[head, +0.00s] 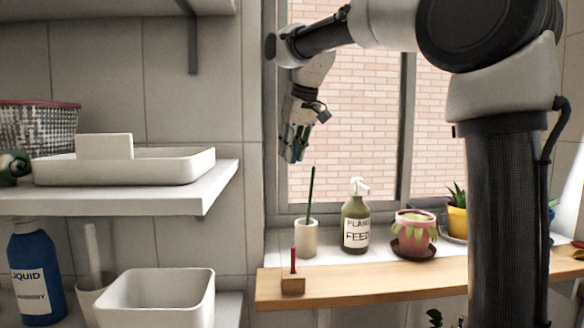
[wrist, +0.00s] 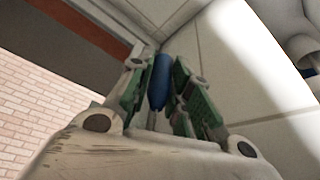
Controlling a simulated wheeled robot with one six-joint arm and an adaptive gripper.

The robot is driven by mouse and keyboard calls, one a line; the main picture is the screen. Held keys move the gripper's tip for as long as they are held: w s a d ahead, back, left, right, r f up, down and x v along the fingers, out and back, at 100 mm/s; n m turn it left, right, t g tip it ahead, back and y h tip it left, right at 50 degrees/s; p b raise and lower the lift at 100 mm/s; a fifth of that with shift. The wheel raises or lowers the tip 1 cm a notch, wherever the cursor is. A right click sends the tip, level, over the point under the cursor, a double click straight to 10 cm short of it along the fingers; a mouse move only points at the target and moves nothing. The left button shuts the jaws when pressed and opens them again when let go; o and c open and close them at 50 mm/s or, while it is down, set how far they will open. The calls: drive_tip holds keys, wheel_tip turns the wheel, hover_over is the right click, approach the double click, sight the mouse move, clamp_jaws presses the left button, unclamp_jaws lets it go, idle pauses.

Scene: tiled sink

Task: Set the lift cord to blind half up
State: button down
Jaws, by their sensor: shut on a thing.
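My gripper (head: 297,155) hangs in front of the window's left frame, fingers pointing down, well above the sill. In the wrist view, my gripper (wrist: 160,90) has its green-padded fingers shut on a slim blue piece (wrist: 160,80), which looks like the pull of the lift cord. In the head view the fingers mostly hide this piece. The cord itself cannot be made out in either view. No blind slats show across the visible part of the window (head: 350,130).
A wooden ledge (head: 400,280) holds a block with a red peg (head: 293,284). Behind it stand a cup (head: 306,240) with a green stick, a plant feed bottle (head: 356,220), a pink pot (head: 414,230) and a yellow pot (head: 457,221). A white shelf (head: 120,199) is at left.

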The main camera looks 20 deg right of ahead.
wheel_tip(320, 180, up, 12)
idle(0.3)
drive_tip(key=c, duration=1.3)
unclamp_jaws()
drive_tip(key=v, duration=0.7)
drive_tip(key=shift+r, duration=0.2)
drive_tip(key=shift+s, duration=0.15)
drive_tip(key=shift+d, duration=0.1)
